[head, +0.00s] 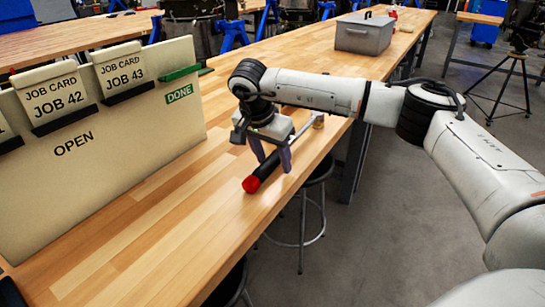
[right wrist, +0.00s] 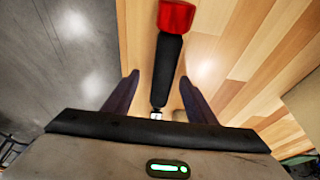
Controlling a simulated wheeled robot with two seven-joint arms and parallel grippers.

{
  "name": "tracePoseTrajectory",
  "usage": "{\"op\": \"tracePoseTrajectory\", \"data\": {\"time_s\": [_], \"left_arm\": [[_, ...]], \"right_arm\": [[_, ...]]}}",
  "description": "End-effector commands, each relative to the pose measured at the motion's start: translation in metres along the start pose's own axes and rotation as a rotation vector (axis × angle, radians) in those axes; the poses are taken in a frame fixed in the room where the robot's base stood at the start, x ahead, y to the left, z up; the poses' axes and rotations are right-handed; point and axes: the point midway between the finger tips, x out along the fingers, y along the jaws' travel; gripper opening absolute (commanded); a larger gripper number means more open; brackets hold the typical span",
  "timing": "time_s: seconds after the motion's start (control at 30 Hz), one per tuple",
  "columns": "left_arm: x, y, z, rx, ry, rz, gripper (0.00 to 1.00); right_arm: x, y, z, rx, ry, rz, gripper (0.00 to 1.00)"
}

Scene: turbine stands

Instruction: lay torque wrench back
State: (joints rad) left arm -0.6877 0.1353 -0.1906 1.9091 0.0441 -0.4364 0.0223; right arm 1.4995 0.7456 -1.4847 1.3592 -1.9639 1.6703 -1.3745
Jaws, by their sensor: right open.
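The torque wrench (head: 265,170) lies on the wooden bench (head: 170,250) near its right edge, with a black handle, a red end towards me and a silver shaft running away behind my gripper. My right gripper (head: 272,163) is over the handle with its two fingers pointing down, one on either side. In the right wrist view the wrench (right wrist: 167,68) runs between the open fingers of the right gripper (right wrist: 158,92), with gaps visible on both sides. The silver part beyond the handle is mostly hidden by the gripper body there. My left gripper is not in view.
A beige board (head: 110,165) marked OPEN and DONE stands on the bench at left, holding job cards 42 (head: 55,97) and 43 (head: 124,71). A grey metal box (head: 364,35) sits further back. A stool (head: 305,210) stands beside the bench edge. The front bench top is clear.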

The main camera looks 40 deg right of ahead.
Motion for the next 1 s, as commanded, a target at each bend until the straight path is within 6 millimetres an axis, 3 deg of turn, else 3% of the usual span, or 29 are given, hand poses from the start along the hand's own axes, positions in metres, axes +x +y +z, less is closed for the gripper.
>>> {"op": "tracePoseTrajectory", "data": {"time_s": [0.33,1.0], "left_arm": [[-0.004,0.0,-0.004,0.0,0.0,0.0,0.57],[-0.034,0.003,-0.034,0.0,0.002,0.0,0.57]], "right_arm": [[-0.008,-0.001,-0.001,0.001,0.001,-0.003,0.51],[-0.062,-0.001,-0.002,0.0,0.002,-0.004,0.51]]}}
